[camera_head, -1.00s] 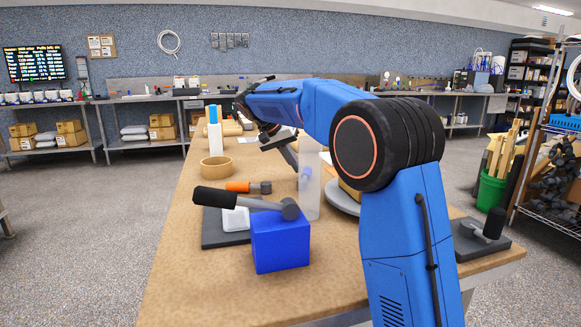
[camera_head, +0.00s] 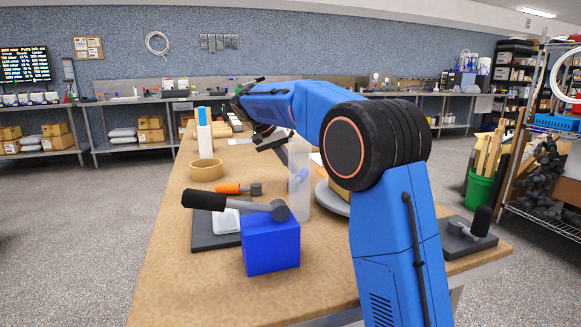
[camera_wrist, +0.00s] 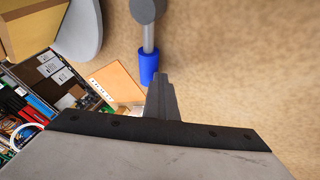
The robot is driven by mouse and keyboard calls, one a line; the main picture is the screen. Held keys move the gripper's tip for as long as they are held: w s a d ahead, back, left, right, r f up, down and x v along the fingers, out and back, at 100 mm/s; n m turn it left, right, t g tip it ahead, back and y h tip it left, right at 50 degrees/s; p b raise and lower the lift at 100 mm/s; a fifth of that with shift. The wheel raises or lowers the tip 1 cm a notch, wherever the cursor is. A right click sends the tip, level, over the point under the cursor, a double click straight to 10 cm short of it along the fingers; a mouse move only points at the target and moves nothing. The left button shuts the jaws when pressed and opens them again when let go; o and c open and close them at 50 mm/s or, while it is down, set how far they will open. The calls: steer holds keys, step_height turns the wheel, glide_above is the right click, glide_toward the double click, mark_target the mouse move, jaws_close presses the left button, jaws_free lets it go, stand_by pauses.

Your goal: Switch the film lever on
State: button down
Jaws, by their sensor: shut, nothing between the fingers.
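Several levers stand on the bench, and no label shows which is the film lever. A blue-gripped lever (camera_wrist: 148,66) with a grey shaft and round grey hub shows in the wrist view. In the head view its blue grip (camera_head: 301,175) shows through a clear upright sheet (camera_head: 300,190). My gripper (camera_wrist: 161,78) is shut and empty; in the wrist view its tips appear just below the blue grip. I cannot tell whether they touch. A black-handled lever (camera_head: 205,200) sits on a blue box (camera_head: 271,245); an orange-handled lever (camera_head: 229,188) lies behind it.
A tan ring (camera_head: 207,170) and a white-and-blue bottle (camera_head: 204,131) stand at the bench's left. A grey disc (camera_head: 333,198) with a carton is partly behind my arm. Another black-handled lever (camera_head: 474,229) is at the right edge.

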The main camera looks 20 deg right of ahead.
steer(key=shift+d, duration=0.1)
steer(key=v, duration=1.2)
